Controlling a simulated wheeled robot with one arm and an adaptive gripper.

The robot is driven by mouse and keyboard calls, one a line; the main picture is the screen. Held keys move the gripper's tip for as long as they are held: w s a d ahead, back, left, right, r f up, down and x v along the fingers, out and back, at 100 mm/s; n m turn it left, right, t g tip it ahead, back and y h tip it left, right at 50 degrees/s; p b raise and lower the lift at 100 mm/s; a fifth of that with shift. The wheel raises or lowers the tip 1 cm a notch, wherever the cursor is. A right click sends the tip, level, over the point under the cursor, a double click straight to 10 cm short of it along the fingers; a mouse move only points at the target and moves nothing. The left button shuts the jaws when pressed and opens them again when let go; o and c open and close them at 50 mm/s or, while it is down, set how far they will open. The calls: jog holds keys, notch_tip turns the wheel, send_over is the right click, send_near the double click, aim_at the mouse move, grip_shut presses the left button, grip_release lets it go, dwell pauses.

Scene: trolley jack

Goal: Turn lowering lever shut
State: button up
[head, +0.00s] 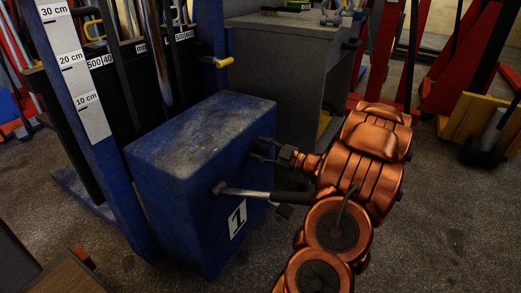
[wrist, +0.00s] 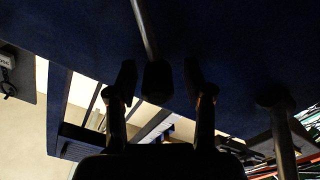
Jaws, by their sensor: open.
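My gripper (head: 262,149) is open beside the right side of the blue box (head: 185,140) marked 1. In the wrist view the two dark fingertips of my gripper (wrist: 159,75) stand apart. A thin metal lever (wrist: 146,30) comes down between them and ends in a black tip (wrist: 157,82); I cannot tell whether the fingers touch it. In the head view a metal rod lever (head: 245,192) with a black grip (head: 292,197) sticks out of the box, below my gripper. My arm is close to the grip. The pictures do not make clear which lever is the lowering one.
A second rod (wrist: 282,135) with a round collar is at the right of the wrist view. A blue mast with a height scale (head: 78,75) and a yellow handle (head: 222,62) stand behind the box. A grey cabinet (head: 285,75) is behind my gripper. Red jacks stand at right.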

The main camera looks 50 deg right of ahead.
jog(key=v, duration=1.1)
jog(key=shift+s, duration=0.4)
jog(key=shift+d, duration=0.15)
